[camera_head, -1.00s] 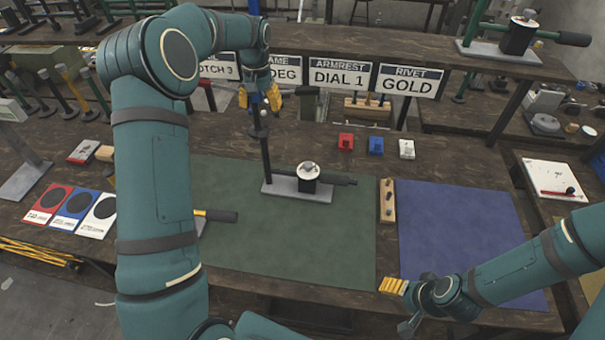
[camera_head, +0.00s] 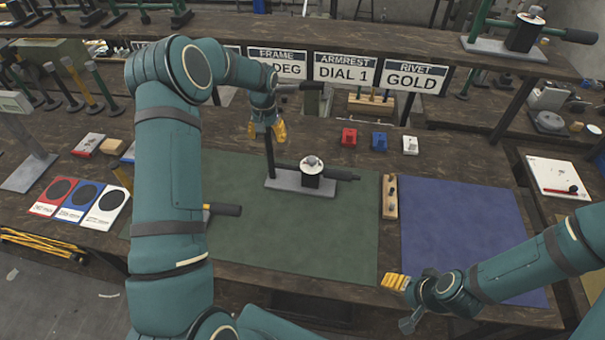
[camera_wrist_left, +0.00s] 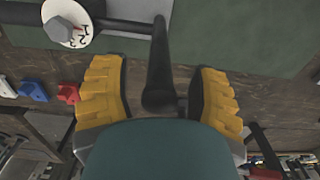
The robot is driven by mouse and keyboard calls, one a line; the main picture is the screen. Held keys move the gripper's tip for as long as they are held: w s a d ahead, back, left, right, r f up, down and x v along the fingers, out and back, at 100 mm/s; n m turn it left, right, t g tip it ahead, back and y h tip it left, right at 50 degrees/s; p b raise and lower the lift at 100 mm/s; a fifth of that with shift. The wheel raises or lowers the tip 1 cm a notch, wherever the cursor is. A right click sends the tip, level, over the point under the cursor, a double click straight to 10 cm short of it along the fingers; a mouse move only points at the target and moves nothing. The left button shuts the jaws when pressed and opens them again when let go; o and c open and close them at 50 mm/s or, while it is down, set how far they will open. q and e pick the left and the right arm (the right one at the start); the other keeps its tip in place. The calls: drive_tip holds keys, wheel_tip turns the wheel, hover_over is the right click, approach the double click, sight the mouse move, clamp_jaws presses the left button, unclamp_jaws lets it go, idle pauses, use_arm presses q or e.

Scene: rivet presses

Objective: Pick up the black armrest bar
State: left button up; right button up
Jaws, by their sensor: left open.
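On the green mat (camera_head: 320,235) a grey base plate (camera_head: 287,185) carries a black upright bar (camera_head: 270,158) and a black dial unit with a white top (camera_head: 312,166). I cannot tell which bar is the armrest bar. My left gripper (camera_head: 267,132) is open, pointing down at the upright's top. In the left wrist view the upright bar (camera_wrist_left: 160,65) stands between the yellow fingers, with gaps on both sides. My right gripper (camera_head: 395,283) is at the table's front; its jaw opening is unclear.
A blue mat (camera_head: 465,240) lies to the right, beside a wooden block (camera_head: 390,197). Red (camera_head: 349,137), blue (camera_head: 379,141) and white (camera_head: 410,145) blocks stand behind. A black-and-yellow handle (camera_head: 225,209) lies near my left arm. Signs hang under the shelf.

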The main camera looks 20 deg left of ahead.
use_arm(q)
drive_tip(key=shift+c, duration=0.4)
clamp_jaws()
